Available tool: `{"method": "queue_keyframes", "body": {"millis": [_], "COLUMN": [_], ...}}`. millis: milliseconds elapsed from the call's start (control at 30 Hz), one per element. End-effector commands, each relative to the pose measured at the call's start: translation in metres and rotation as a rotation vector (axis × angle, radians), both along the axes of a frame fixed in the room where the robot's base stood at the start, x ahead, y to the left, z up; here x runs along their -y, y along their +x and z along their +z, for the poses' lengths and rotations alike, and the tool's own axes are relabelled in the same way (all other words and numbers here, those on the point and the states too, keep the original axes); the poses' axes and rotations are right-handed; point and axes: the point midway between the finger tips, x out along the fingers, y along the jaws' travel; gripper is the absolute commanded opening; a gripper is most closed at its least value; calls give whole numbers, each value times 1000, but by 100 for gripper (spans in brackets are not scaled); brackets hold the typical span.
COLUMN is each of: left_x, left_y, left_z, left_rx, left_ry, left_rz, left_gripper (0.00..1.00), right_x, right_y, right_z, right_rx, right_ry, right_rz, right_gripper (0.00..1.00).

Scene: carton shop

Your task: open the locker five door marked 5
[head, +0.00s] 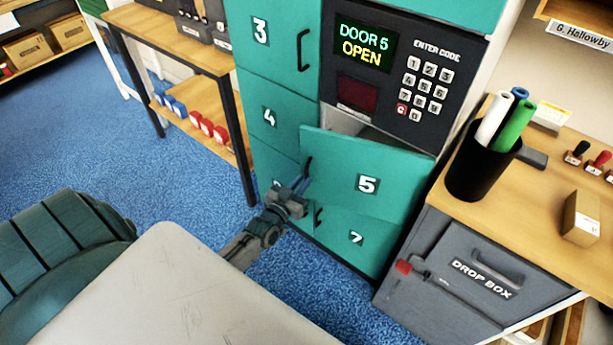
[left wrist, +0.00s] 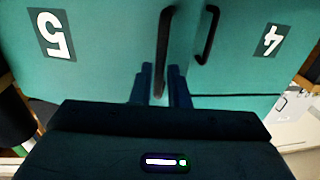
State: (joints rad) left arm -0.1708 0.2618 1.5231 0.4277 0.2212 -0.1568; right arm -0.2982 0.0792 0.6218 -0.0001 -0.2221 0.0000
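The teal locker door marked 5 (head: 345,195) stands ajar, its left edge swung out from the cabinet. A strip of the pale locker inside (head: 347,124) shows above it. Its dark bar handle (head: 308,166) is near the left edge; the left wrist view shows the handle (left wrist: 163,45) too. My left gripper (head: 298,186) is at the handle, with its fingers (left wrist: 160,85) close on both sides of it, shut on it. The keypad display (head: 363,46) reads "DOOR 5 OPEN". My right gripper is not in view.
Doors 3 (head: 270,45), 4 (head: 270,115) and 7 (head: 355,238) look shut. A grey drop box (head: 450,280) stands right of the cabinet, below a counter with a black pen cup (head: 480,170). A wooden shelf table (head: 165,35) is at the left. Blue floor (head: 180,180) is open before it.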

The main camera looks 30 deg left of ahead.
Motion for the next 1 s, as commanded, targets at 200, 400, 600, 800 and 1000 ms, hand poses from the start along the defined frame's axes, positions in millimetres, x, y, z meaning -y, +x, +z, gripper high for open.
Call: {"method": "queue_keyframes", "body": {"millis": [200,400,600,800,1000], "left_x": [-1,-2,-2,-1,2], "left_y": [27,33,33,32,33], "left_z": [0,0,-1,-1,1], "left_rx": [0,-1,-2,-2,-2], "left_ry": [0,0,0,0,-3], "left_rz": [0,0,0,0,5], "left_gripper": [15,15,11,0,0], "right_x": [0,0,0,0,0], "right_y": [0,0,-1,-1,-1], "right_z": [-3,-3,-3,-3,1], "right_rx": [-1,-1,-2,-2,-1], "right_ry": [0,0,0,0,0], "right_rz": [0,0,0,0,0], "right_gripper": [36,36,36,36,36]}}
